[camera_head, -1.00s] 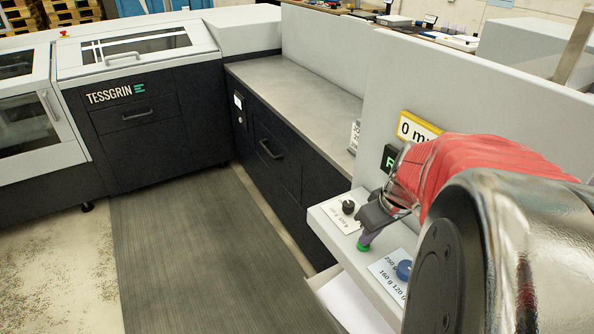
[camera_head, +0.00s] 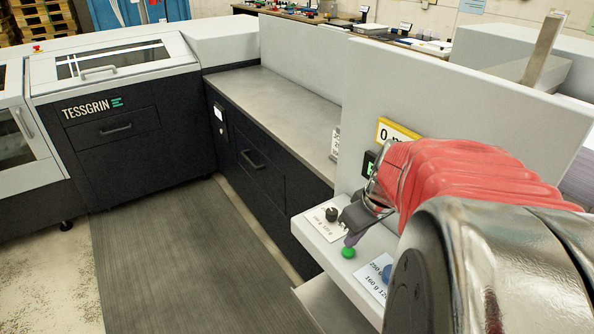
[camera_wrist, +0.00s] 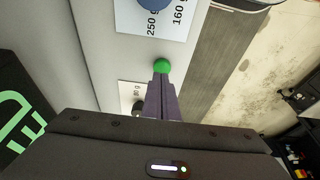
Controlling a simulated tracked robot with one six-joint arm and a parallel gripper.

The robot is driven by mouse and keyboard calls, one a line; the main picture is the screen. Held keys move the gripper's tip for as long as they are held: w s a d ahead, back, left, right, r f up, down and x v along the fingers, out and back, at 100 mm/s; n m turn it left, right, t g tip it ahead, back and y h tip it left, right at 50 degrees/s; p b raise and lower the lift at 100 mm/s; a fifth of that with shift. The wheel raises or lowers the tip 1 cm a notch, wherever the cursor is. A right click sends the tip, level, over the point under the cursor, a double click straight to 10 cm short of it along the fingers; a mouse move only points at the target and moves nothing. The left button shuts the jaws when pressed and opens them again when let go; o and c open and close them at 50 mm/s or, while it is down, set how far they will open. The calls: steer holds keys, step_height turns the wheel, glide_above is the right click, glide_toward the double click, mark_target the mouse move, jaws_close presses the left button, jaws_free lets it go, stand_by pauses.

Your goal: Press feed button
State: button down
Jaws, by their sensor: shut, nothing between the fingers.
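The green feed button (camera_head: 348,253) is a small round knob on the pale control ledge (camera_head: 312,236). It also shows in the wrist view (camera_wrist: 162,65), right at the tips of my fingers. My gripper (camera_head: 351,240) is shut and empty, its purple fingers pointing down at the button. In the wrist view my gripper (camera_wrist: 161,76) covers part of the button's near edge. Whether the tips touch it or hover just off it, I cannot tell.
A black knob (camera_head: 331,213) and a blue dial (camera_head: 387,273) sit on the ledge on either side of the button. A grey upright panel (camera_head: 440,110) with a yellow-framed display (camera_head: 396,134) stands behind. Open floor mat (camera_head: 180,250) lies left.

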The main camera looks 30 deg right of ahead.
steer(key=v, duration=1.1)
steer(key=shift+w+d, duration=0.15)
steer(key=shift+w, duration=0.05)
steer(key=w+a+m+t, duration=0.2)
steer(key=w+a, duration=0.4)
steer(key=w, duration=0.1)
steer(key=s+a+f, duration=0.1)
steer(key=s+a, duration=0.2)
steer(key=a, duration=0.5)
steer(key=s+a+f+n, duration=0.1)
steer(key=s+a, duration=0.3)
steer(key=a, duration=0.5)
steer(key=shift+a+f+n, duration=0.3)
steer(key=shift+f, duration=0.1)
steer(key=shift+s+d, duration=0.1)
steer(key=shift+s, duration=0.15)
stand_by(0.7)
